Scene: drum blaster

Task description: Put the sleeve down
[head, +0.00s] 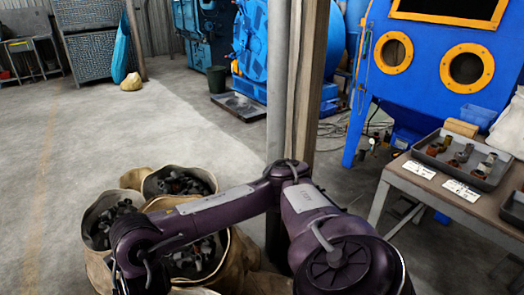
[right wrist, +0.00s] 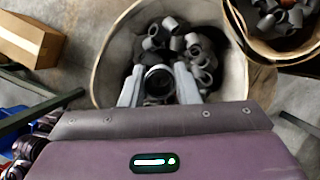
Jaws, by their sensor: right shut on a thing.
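In the right wrist view my right gripper (right wrist: 158,90) is shut on a dark grey sleeve (right wrist: 158,80), its round open end facing the camera. The sleeve is over a round sack (right wrist: 101,65) of loose grey sleeves (right wrist: 190,45). I cannot tell whether it touches those below. In the head view my purple arm reaches left over the sacks; its gripper does not show there. Sacks of dark parts stand at the left (head: 96,262), behind (head: 160,171) and at the front (head: 243,255). My left gripper is in neither view.
A table (head: 390,180) at the right bears a grey tray (head: 488,183) of several parts, with white cards (head: 419,169) beside it. A wooden post (head: 305,90) stands behind my arm. A blue cabinet (head: 430,80) is beyond. The floor at left is clear.

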